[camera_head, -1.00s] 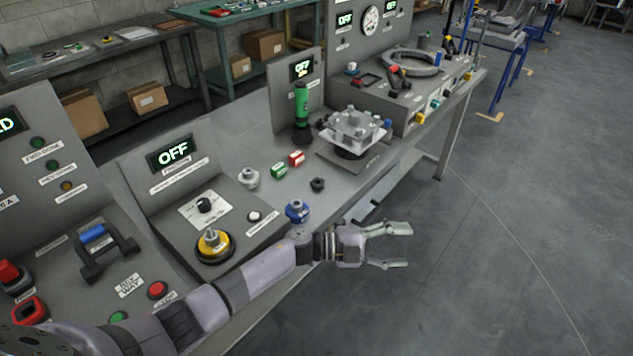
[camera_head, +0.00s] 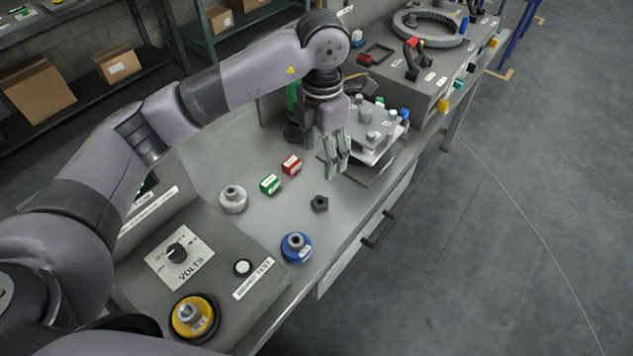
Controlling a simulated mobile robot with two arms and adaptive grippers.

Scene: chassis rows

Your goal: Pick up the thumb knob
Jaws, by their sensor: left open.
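The thumb knob appears to be the small black lobed knob (camera_head: 319,203) lying on the grey bench top. It is fully visible. My left gripper (camera_head: 338,173) hangs fingers down above the bench, a little beyond and to the right of the knob. Its fingers are open, fairly close together, with nothing between them. It does not touch the knob. My right gripper is out of view.
A fixture plate (camera_head: 372,150) with several posts stands close behind the gripper.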

